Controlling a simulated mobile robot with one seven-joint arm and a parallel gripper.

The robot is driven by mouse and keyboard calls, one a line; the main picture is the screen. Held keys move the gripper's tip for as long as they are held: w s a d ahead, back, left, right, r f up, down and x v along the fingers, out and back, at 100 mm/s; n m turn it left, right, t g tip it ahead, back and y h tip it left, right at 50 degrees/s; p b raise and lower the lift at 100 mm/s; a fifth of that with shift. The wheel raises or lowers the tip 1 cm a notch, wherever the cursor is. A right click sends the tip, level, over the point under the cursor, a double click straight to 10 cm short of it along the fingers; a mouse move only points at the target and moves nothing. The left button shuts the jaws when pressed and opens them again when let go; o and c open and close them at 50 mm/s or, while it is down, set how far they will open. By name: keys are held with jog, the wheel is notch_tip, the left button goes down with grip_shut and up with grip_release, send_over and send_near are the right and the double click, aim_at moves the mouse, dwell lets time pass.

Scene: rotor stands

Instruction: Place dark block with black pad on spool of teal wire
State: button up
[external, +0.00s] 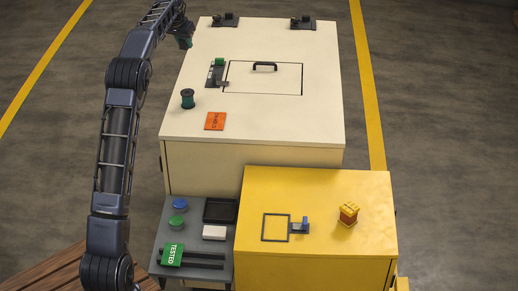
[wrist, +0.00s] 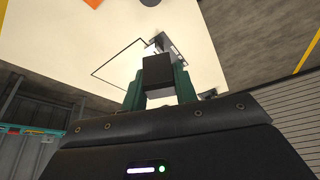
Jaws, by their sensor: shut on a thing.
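The spool of teal wire (external: 187,98) stands upright on the left part of the cream cabinet top in the external view. My gripper (external: 184,42) is at the far left edge of the cabinet, beyond the spool and apart from it. In the wrist view, its green fingers are shut on a dark block (wrist: 157,70), which is held between them. I cannot make out the black pad. The held block is too small to tell apart from my gripper in the external view.
The cream cabinet (external: 255,120) carries a black handle (external: 265,66), a dark fixture with a green part (external: 216,75), an orange card (external: 215,121) and two dark stands (external: 225,20) at the far edge. A yellow cabinet (external: 340,195) and a grey tray (external: 167,230) are nearer.

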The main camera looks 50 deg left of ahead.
aim_at(189, 90)
notch_tip(189, 90, down, 19)
jog(key=shift+f, duration=0.1)
dwell(0.5)
jog(key=o, duration=1)
jog(key=shift+c, duration=0.2)
jog(key=v, duration=1.2)
